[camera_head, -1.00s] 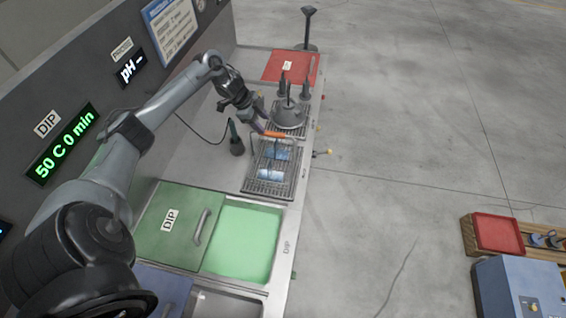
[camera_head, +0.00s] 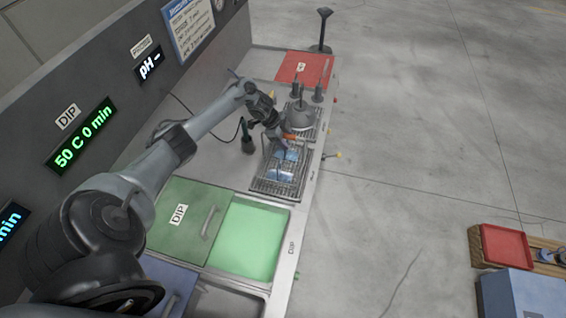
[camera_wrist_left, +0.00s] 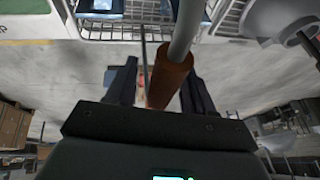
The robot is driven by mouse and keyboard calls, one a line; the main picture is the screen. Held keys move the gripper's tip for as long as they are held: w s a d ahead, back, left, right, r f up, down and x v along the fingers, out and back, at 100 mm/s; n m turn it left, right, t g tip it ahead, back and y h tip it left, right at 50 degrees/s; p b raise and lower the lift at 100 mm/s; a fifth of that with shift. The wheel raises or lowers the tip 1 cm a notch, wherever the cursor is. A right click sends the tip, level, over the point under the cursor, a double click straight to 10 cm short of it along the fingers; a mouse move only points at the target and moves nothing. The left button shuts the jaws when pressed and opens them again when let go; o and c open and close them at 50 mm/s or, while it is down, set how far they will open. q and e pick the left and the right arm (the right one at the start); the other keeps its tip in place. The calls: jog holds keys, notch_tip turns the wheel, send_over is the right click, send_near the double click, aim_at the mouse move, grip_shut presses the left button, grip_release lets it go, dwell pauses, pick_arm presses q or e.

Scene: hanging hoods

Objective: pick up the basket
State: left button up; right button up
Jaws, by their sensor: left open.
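The wire basket (camera_head: 270,182) stands on the rack at the right part of the counter, with blue pieces (camera_head: 285,175) in it. Its orange-brown handle grip (camera_head: 290,136) is on top, partly hidden by my left gripper (camera_head: 282,140). In the left wrist view the handle grip (camera_wrist_left: 170,80) shows large between the two dark fingers of my left gripper (camera_wrist_left: 158,78), closer to the right finger. The fingers are apart. I cannot tell whether either touches the handle. The basket's wires (camera_wrist_left: 103,28) show at the top of that view. My right gripper is not in view.
A grey domed vessel (camera_head: 302,118) stands just behind the basket. A dark upright tool (camera_head: 247,138) is to its left. An open green bath (camera_head: 248,238) and green lid (camera_head: 183,215) lie in front. A red lid (camera_head: 303,70) is at the back.

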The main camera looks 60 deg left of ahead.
pick_arm(q)
jog(key=shift+f, duration=0.1)
grip_shut()
dwell(0.3)
jog(key=shift+w, duration=0.1)
jog(key=shift+r, duration=0.3)
